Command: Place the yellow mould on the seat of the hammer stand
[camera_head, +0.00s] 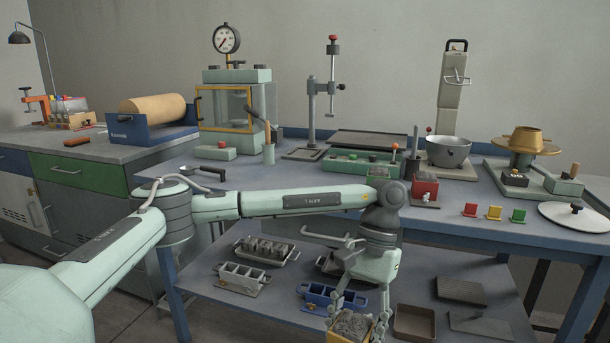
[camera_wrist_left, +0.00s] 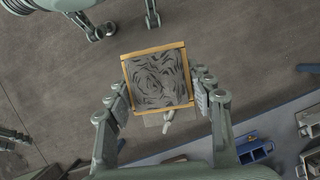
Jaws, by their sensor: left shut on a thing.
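The yellow mould (camera_head: 338,337) is a square yellow frame filled with rough grey mix. In the left wrist view the mould (camera_wrist_left: 152,49) fills the space between my fingers, its grey top face towards the camera. My left gripper (camera_head: 358,312) is shut on it, with fingers at its two sides, in front of the bench and low near the shelf; it also shows in the left wrist view (camera_wrist_left: 161,88). The hammer stand (camera_head: 311,110) appears to be the upright post with a dark flat base at the back of the bench.
The blue bench (camera_head: 230,178) carries a press (camera_head: 235,110), a green block (camera_head: 360,165), a metal bowl (camera_head: 448,151), a red box (camera_head: 424,189) and several coloured pieces. The lower shelf holds other moulds, one of them blue (camera_head: 331,297). Floor shows beneath my left gripper.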

